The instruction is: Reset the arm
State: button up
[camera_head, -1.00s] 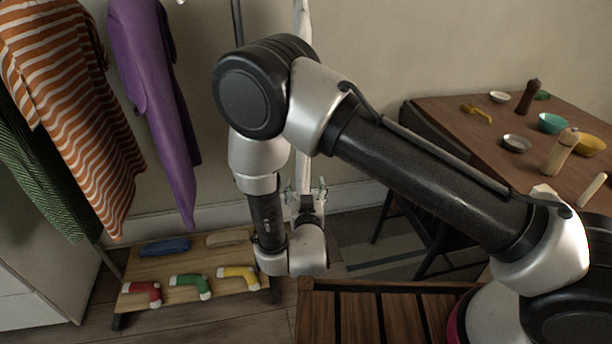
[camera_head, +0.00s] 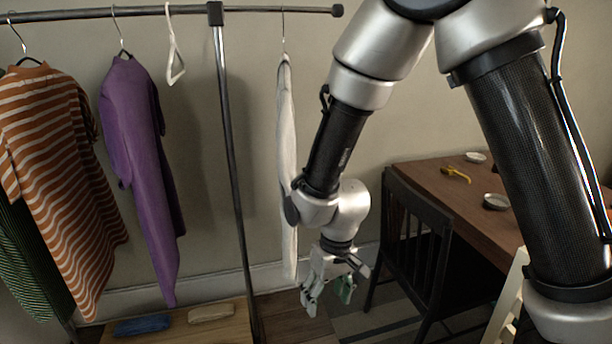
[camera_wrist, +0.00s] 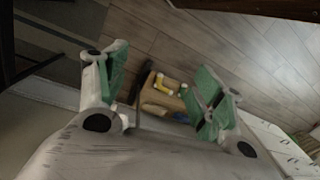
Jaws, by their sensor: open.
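My gripper (camera_head: 328,288) hangs at the end of my bent arm, right of the middle in the head view, its fingers pointing down. Its green-padded fingers are apart in the wrist view (camera_wrist: 160,98), with nothing held between them. Far below, between the fingers, a wooden bench (camera_wrist: 150,97) with yellow, blue and tan items on it shows in the wrist view.
A clothes rack (camera_head: 228,150) holds a striped shirt (camera_head: 55,160), a purple garment (camera_head: 140,160), an empty white hanger (camera_head: 175,60) and a whitish garment (camera_head: 286,170) close to my arm. A dark chair (camera_head: 425,250) and a table (camera_head: 450,200) with dishes stand right.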

jog(key=s+d+r+m+t, duration=0.2)
jog(key=s+d+r, duration=0.2)
jog(key=d+r, duration=1)
jog(key=s+d+r+m+t+h, duration=0.1)
jog(key=s+d+r+m+t, duration=0.2)
jog(key=d+r, duration=1.2)
jog(key=d, duration=0.3)
jog(key=shift+s+m, duration=0.3)
jog(key=shift+s, duration=0.1)
